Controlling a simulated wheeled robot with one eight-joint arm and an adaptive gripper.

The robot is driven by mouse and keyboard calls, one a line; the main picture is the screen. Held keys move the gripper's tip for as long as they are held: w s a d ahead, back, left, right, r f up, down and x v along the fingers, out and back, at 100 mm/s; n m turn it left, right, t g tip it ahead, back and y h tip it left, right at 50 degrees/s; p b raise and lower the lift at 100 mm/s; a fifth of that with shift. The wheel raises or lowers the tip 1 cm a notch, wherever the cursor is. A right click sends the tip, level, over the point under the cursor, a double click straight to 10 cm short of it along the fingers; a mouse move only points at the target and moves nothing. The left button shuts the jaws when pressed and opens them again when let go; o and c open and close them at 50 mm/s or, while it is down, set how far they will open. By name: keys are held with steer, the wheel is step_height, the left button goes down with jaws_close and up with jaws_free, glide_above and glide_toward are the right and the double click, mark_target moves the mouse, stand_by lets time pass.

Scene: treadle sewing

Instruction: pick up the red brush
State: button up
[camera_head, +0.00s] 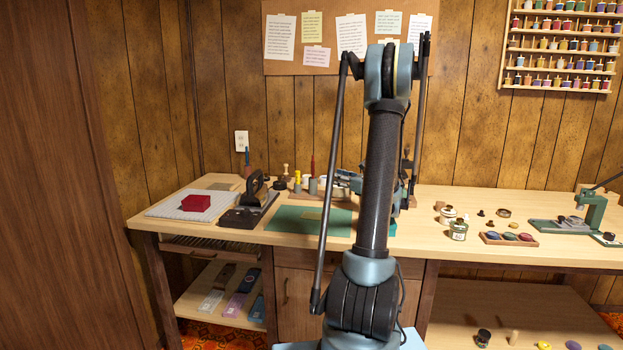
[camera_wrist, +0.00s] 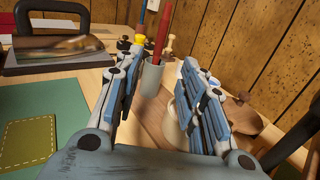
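The red brush (camera_wrist: 162,32) stands upright, leaning slightly, in a small grey cup (camera_wrist: 151,78) in the wrist view. In the head view the red brush (camera_head: 312,167) rises from its cup (camera_head: 313,186) on the workbench, left of my arm. My gripper (camera_wrist: 160,60) is open, with its two blue and white fingers spread wide. The brush and cup appear beyond and between the fingertips, and nothing is held.
A green mat (camera_head: 285,217) lies in front of the cup. A black-handled iron (camera_head: 256,188) stands to its left, and wooden pegs and a yellow-topped item (camera_wrist: 139,39) crowd nearby. A wooden panelled wall (camera_head: 225,90) closes the back.

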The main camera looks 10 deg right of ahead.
mark_target(313, 175)
steer(key=shift+x, duration=7.5)
jaws_close()
